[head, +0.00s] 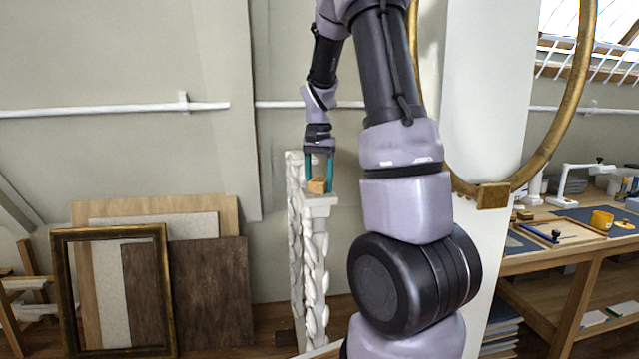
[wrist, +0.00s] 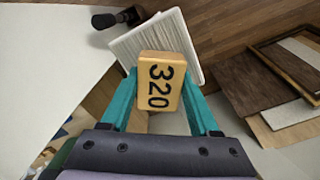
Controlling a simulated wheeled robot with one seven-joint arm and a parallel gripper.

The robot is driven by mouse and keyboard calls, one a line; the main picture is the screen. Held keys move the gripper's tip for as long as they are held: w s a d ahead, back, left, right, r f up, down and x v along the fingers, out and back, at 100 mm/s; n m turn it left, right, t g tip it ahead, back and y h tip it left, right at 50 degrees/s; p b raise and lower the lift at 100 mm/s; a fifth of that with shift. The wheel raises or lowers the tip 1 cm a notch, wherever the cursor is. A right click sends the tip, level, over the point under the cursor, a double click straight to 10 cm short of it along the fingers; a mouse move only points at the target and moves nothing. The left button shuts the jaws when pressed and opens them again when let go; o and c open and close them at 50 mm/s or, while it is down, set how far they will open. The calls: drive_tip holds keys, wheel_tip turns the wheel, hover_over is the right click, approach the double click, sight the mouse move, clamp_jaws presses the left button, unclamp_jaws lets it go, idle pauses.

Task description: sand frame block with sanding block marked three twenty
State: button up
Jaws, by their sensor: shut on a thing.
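My gripper (head: 318,184) is shut on a tan sanding block (head: 316,187). In the wrist view the block (wrist: 161,82) sits between the teal fingers, with black "320" on its face, turned sideways. In the head view the gripper points down and holds the block at the top of a narrow white carved post (head: 320,200). I cannot tell whether the block touches the post top. I cannot make out a separate frame block; it may be hidden by the sanding block or gripper.
A gilt-edged frame (head: 62,290) and several boards (head: 215,290) lean on the wall at left. A large gold round frame (head: 570,100) stands at right. A wooden workbench (head: 560,256) at far right holds a tray (head: 575,233) and a yellow cup (head: 601,219).

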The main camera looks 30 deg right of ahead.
sight(319, 180)
drive_tip(key=shift+w+r, duration=0.1)
drive_tip(key=shift+r, duration=2.95)
drive_tip(key=shift+r, duration=0.1)
drive_tip(key=shift+r, duration=1.4)
